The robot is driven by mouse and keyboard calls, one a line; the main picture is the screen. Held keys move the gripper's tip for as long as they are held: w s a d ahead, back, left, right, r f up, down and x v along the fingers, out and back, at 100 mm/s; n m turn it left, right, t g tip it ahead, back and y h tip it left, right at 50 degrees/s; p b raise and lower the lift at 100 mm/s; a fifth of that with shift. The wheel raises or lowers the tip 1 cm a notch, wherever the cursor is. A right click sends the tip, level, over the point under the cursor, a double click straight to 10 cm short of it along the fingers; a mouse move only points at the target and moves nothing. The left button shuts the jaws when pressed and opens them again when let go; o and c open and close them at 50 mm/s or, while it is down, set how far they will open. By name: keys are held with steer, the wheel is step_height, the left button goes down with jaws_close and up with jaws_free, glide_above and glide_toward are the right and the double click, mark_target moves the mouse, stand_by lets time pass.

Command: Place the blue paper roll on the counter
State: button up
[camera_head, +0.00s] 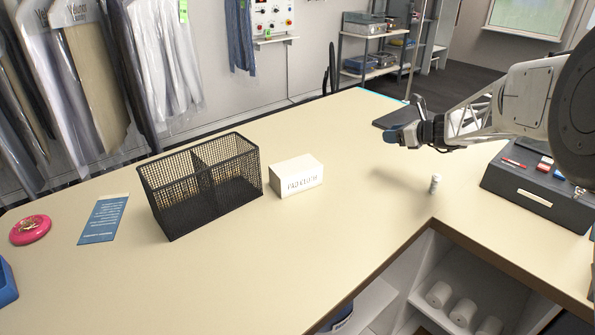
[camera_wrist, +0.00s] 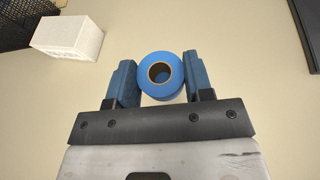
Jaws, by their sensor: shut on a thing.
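The blue paper roll (camera_wrist: 160,91) shows end-on in the wrist view, with its dark core facing the camera. It sits between the two blue-grey fingers of my gripper (camera_wrist: 156,84), which are shut on its sides. In the head view my gripper (camera_head: 399,135) is over the right part of the beige counter (camera_head: 330,225), and the roll is hard to tell from the blue fingers there. The gripper appears to be above the counter top. The gap under the roll cannot be judged exactly.
A white labelled box (camera_head: 297,176) and a black mesh basket (camera_head: 205,187) stand left of my gripper. A small white cylinder (camera_head: 435,184) stands near the inner corner. A dark tray (camera_head: 540,185) is at right. The counter's middle front is clear.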

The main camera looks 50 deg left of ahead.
steer(key=s+a+f+n+g+h, duration=0.2)
steer(key=s+a+n+g, duration=0.3)
steer(key=s+a, duration=0.9)
steer(key=shift+a+f+n+g, duration=0.4)
steer(key=shift+a+f+g, duration=0.25)
steer(key=shift+a, duration=0.2)
glide_above(324, 171)
steer(key=shift+f, duration=3.1)
steer(key=shift+f, duration=1.85)
steer(key=shift+f, duration=0.1)
steer(key=o, duration=0.7)
